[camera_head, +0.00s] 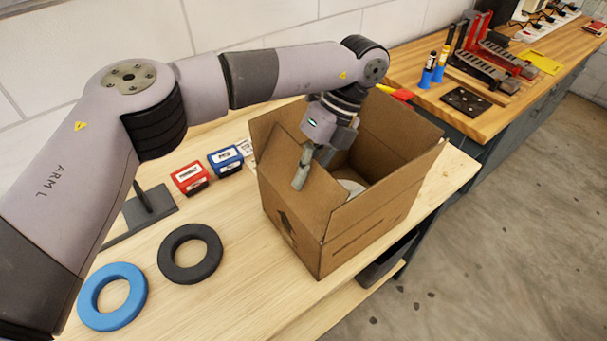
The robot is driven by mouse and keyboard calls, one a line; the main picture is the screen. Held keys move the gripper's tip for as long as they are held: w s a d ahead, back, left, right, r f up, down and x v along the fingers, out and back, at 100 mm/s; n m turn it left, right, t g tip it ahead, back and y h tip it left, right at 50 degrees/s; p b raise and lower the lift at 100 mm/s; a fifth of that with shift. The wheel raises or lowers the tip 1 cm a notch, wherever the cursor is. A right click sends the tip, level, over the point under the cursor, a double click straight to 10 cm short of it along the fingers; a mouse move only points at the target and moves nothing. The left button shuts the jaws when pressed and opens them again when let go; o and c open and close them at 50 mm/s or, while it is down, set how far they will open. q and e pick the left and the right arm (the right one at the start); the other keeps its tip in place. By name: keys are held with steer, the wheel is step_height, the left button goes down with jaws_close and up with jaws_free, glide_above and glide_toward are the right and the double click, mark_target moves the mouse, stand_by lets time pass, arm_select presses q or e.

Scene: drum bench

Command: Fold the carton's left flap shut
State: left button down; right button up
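The open cardboard carton (370,222) stands near the table's right edge. Its left flap (282,172) stands up along the left side. My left gripper (303,168) reaches down over the carton, and a grey finger overlaps the left flap in the picture. I cannot tell whether it touches the flap. The finger gap does not show clearly. Other flaps also stand up, and a pale round thing (352,187) lies inside, partly hidden. My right gripper is not in view.
A blue ring (84,298), a dark ring (164,260), a red box (190,178) and a blue box (226,160) lie left of the carton. A grey stand (150,207) is behind the rings. Another bench (481,127) with tools is at back right.

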arm_select(q)
steer(key=c, duration=2.4)
jaws_free()
steer(key=c, duration=1.8)
jaws_free()
steer(key=shift+c, duration=0.2)
steer(key=v, duration=0.7)
steer(key=shift+r, duration=0.25)
steer(key=shift+d, duration=0.1)
